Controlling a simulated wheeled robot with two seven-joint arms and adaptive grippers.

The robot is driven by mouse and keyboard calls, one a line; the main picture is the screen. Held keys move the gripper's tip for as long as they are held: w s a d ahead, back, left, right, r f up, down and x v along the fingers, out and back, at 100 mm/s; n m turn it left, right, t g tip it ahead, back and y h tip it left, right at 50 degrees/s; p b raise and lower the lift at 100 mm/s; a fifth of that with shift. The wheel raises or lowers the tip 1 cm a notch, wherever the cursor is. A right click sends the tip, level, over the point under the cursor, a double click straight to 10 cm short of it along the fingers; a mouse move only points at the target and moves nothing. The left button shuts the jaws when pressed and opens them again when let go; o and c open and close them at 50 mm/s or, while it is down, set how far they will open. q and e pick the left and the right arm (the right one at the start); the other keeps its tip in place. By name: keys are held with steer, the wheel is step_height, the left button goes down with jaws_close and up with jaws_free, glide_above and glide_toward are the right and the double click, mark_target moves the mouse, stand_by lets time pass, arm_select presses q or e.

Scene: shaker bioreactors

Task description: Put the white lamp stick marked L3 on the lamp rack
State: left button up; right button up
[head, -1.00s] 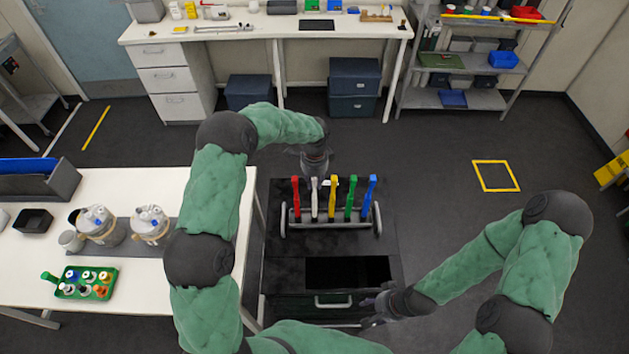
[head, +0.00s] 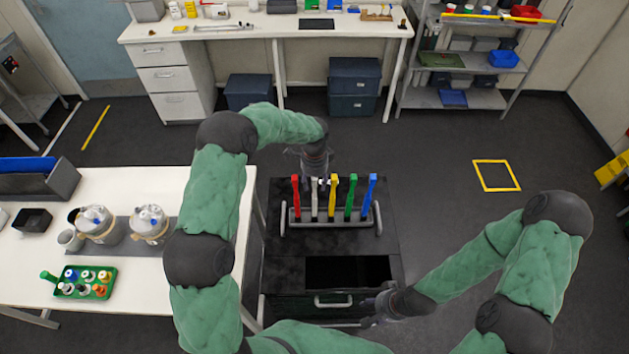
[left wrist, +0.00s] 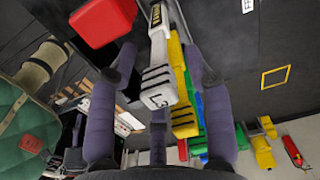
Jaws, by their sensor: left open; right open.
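The white lamp stick (head: 314,205) stands upright in the lamp rack (head: 330,223), between a red and a yellow stick. My left gripper (head: 314,181) is open above it, its fingers at the stick's top. In the left wrist view the white stick (left wrist: 158,80) lies between the two spread purple fingers of my left gripper (left wrist: 160,65). My right gripper (head: 370,310) is open and empty, low beside the front of the dark cabinet.
The red (head: 296,198), yellow (head: 332,198), green (head: 350,197) and blue (head: 369,197) sticks stand close beside it in the rack. The rack is on a black cabinet (head: 285,258) with an opening in front. A white table (head: 140,270) with vessels is at left.

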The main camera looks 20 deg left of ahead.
arm_select(q)
step_height(320, 180, up, 12)
steer(key=shift+r, duration=0.1)
stand_by(0.4)
stand_by(0.3)
